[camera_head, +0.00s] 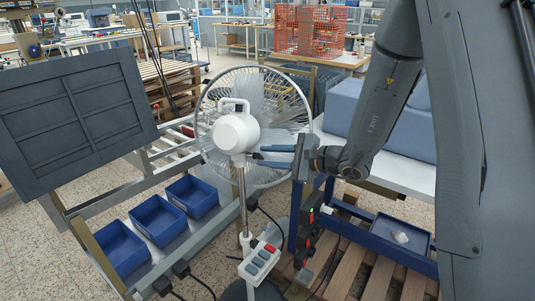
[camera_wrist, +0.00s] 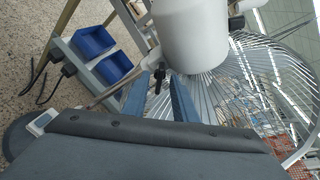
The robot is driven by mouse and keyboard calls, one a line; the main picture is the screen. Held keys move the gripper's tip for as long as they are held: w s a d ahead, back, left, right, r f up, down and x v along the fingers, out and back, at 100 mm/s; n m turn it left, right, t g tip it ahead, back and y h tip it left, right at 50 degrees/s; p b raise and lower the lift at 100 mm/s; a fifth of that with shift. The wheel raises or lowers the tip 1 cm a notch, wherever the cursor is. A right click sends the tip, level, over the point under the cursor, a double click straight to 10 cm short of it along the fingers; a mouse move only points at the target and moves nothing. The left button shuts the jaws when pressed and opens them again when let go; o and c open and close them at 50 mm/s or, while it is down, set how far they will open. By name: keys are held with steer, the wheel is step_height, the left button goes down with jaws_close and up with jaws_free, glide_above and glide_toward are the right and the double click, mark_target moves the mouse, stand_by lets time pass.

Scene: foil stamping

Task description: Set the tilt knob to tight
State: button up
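A pedestal fan with a white motor housing (camera_head: 236,132) and a wire cage stands in the middle of the head view. In the wrist view the housing (camera_wrist: 188,35) fills the top middle. A small dark knob (camera_wrist: 158,82), which looks like the tilt knob, shows below the housing, between my two blue fingers. My gripper (camera_head: 256,154) reaches the fan's neck from the right. It is open, with a gap between its fingers (camera_wrist: 161,78) on both sides of the knob.
The fan's pole carries a button box (camera_head: 260,262). Blue bins (camera_head: 193,196) sit on a bench at left, under a dark panel (camera_head: 75,118). A blue-framed stand with a tray (camera_head: 401,240) and a wooden pallet (camera_head: 368,262) are at right. Cables lie on the floor.

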steer(key=shift+w+a, duration=0.1)
steer(key=shift+a, duration=0.1)
jaws_close()
